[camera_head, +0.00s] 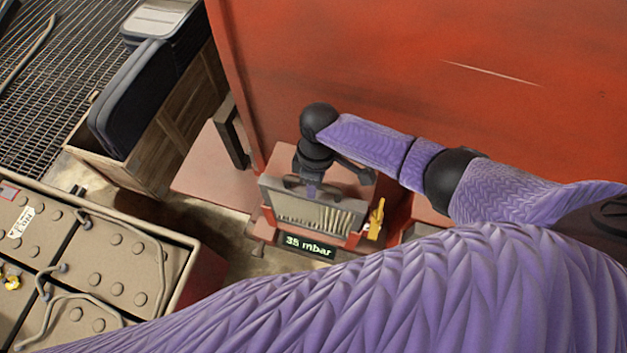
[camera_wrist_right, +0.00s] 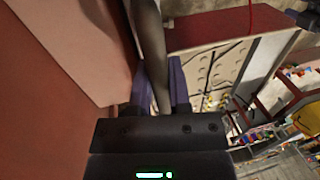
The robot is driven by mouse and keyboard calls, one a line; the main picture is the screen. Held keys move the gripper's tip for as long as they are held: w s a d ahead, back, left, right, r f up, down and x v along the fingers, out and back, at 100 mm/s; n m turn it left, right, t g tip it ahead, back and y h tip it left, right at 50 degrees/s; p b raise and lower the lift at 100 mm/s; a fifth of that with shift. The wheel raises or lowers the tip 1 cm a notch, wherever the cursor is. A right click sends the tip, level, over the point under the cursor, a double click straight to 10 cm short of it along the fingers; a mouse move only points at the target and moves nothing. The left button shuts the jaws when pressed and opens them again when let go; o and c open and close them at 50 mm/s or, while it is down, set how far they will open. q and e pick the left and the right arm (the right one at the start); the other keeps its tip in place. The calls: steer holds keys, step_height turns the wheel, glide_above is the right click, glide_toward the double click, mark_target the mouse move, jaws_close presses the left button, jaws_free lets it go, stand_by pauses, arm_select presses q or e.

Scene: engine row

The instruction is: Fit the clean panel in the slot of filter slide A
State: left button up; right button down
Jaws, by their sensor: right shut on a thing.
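A filter panel (camera_head: 306,210) with a grey frame and pale pleats stands nearly upright at the red filter slide housing (camera_head: 352,241). My right gripper (camera_head: 311,188) is shut on its top edge or handle. In the right wrist view, a grey bar of the panel (camera_wrist_right: 152,50) runs between the fingers of my right gripper (camera_wrist_right: 160,88). The slot is hidden behind the panel and my arm, so I cannot tell how deep the panel sits. A yellow lever (camera_head: 376,218) is at the housing's right. My left gripper is out of view.
A large red wall (camera_head: 430,80) rises close behind my right arm. A wooden crate (camera_head: 165,150) with a dark blue case (camera_head: 130,100) stands at the left. A beige battery block with cables (camera_head: 90,260) is at lower left. Metal grating (camera_head: 50,80) covers the upper left.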

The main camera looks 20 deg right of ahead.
steer(key=shift+f+b, duration=1.3)
steer(key=shift+f, duration=0.3)
steer(key=shift+c, duration=2.4)
jaws_free()
step_height(320, 180, up, 10)
steer(key=w+d+p, duration=0.1)
steer(key=shift+w+p, duration=0.3)
steer(key=shift+p, duration=0.1)
